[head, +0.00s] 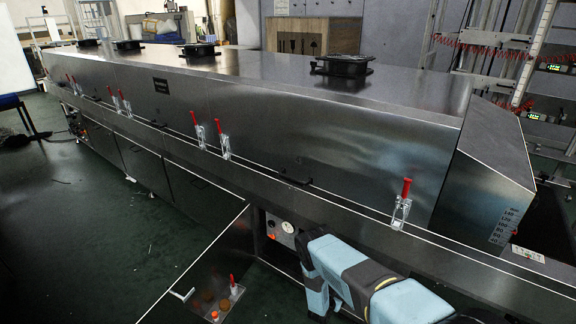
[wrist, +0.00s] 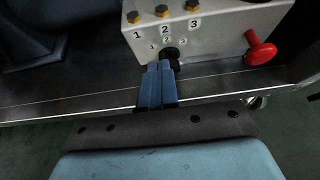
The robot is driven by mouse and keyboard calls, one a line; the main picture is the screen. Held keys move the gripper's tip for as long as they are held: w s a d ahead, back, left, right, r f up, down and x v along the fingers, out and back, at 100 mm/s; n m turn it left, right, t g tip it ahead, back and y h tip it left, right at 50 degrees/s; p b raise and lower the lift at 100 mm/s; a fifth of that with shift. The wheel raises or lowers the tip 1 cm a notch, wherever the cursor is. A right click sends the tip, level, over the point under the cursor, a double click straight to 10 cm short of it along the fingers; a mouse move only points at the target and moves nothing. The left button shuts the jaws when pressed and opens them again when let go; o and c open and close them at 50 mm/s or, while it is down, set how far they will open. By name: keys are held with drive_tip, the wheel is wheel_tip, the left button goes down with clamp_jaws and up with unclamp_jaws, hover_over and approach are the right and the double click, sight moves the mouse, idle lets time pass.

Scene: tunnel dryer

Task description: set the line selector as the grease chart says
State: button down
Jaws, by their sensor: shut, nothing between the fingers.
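In the wrist view a pale grey selector box (wrist: 225,38) carries large numbers 1, 2 and 3, with a brass fitting above each. The black selector knob (wrist: 172,54) is under the 2. My gripper (wrist: 160,67) is shut and empty, its blue fingertips right at the knob's lower left; I cannot tell whether they touch it. The knob's pointing direction is not clear. In the head view my arm covers the gripper. I cannot make out a grease chart for certain; a small label (head: 528,254) at the right is unreadable.
A red mushroom-shaped knob (wrist: 260,48) sticks out at the box's right. In the head view the long steel dryer (head: 300,130) has red-handled clamps (head: 402,205) along its edge. Dark floor (head: 90,240) is clear at left.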

drive_tip(key=shift+w+d, duration=0.65)
drive_tip(key=shift+w, duration=0.3)
drive_tip(key=shift+s+d, duration=0.1)
drive_tip(key=shift+d, duration=0.05)
drive_tip(key=shift+s+d, duration=0.25)
drive_tip(key=shift+d, duration=0.1)
drive_tip(key=shift+r, duration=0.1)
idle(0.4)
drive_tip(key=s+a, duration=0.3)
drive_tip(key=s, duration=0.2)
drive_tip(key=shift+a+r, duration=0.25)
drive_tip(key=shift+r, duration=0.1)
